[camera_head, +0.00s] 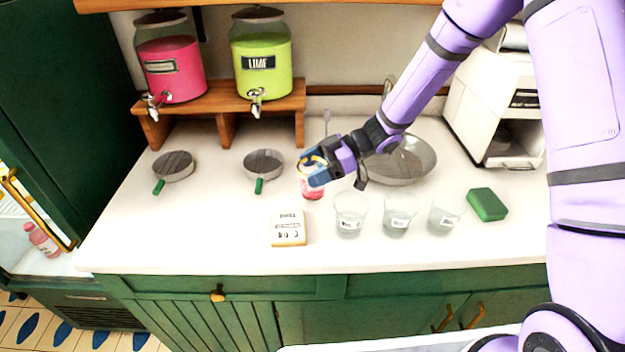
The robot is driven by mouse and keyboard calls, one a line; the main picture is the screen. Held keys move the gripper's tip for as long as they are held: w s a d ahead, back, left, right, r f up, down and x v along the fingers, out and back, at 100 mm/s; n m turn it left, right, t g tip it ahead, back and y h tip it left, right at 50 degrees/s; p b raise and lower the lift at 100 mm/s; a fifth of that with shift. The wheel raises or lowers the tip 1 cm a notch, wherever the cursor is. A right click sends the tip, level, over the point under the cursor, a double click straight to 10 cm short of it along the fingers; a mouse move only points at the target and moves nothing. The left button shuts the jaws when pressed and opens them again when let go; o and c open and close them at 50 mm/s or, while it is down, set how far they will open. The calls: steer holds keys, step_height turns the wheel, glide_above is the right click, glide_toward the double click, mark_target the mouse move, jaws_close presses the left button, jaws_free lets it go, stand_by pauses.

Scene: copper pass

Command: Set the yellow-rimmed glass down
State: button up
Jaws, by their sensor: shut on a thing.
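The yellow-rimmed glass (312,190) holds something pink or red and is partly hidden behind my gripper. A bit of yellow shows near its top. My gripper (314,172) is shut on the glass, over the middle of the white counter (180,225). I cannot tell whether the base of the glass touches the counter.
Several clear labelled glasses, one here (350,215), stand right of it. A small labelled block (289,228) lies in front. A green sponge (487,204), a metal bowl (415,160) and two green-handled strainers (173,166) surround them. Pink and lime dispensers (262,65) stand behind. The front left counter is clear.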

mark_target(301, 186)
steer(key=shift+f, duration=1.85)
steer(key=shift+f, duration=0.15)
steer(key=o, duration=1.1)
steer(key=shift+w+d+r, duration=0.1)
steer(key=shift+d+r, duration=0.15)
steer(key=v, duration=1.1)
steer(key=shift+d+r, duration=0.15)
steer(key=shift+d, duration=0.1)
steer(key=shift+w+r, duration=0.1)
